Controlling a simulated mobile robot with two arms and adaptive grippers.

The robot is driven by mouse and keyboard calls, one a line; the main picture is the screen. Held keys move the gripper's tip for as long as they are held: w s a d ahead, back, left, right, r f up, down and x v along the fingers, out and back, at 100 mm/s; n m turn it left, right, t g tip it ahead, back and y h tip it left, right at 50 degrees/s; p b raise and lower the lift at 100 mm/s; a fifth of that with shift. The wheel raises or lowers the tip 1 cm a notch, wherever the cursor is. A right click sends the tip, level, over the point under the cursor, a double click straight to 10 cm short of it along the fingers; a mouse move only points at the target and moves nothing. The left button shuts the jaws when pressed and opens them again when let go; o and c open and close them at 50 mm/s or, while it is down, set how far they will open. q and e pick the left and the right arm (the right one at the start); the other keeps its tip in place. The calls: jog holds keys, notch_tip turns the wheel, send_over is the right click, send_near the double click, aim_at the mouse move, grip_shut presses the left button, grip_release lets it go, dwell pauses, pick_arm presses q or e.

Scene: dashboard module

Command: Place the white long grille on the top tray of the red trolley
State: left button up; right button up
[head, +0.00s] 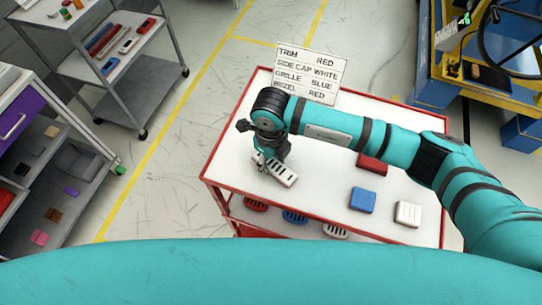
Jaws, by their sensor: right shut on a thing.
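The white long grille (278,172), a pale bar with dark slots, is in my right gripper (262,163) over the left part of the trolley's top tray. The gripper is shut on its left end. The grille is slightly tilted in the picture, and I cannot tell whether it touches the tray. The red trolley has a white top tray (318,199) with a red rim. My right arm comes in from the right and covers part of the tray. My left gripper is not in view.
On the top tray lie a blue block (362,199), a white block (407,214) and a red block (372,165), partly hidden by my arm. A sign (310,72) stands at the back edge. Red, blue and white grilles show on the lower shelf. Grey shelving (105,60) stands left.

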jog(key=shift+f, duration=0.2)
jog(key=shift+f, duration=0.1)
jog(key=shift+f+b, duration=0.15)
jog(key=shift+b, duration=0.2)
jog(key=o, duration=1.1)
jog(key=shift+o, duration=0.2)
